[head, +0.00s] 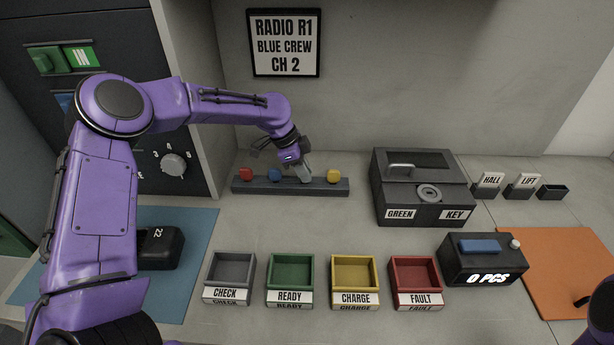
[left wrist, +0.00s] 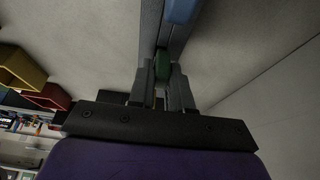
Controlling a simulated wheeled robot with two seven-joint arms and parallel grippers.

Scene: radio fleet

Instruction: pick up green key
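The green key (left wrist: 162,65) shows in the left wrist view between the fingertips of my left gripper (left wrist: 164,80), with both fingers close against its sides. In the head view my left gripper (head: 304,174) points down at the grey key rail (head: 291,186), between the blue and yellow keys, and hides the green key. The gap between the fingers is narrow, about the key's width, so the gripper looks shut on it. The key appears still at the rail. My right gripper is not in view.
On the rail, a red key (head: 246,174) and blue key (head: 274,175) are left of the gripper; a yellow key (head: 333,176) is right. A dark box labelled GREEN KEY (head: 425,190) stands further right. Several coloured bins, including the READY bin (head: 290,293), stand in front.

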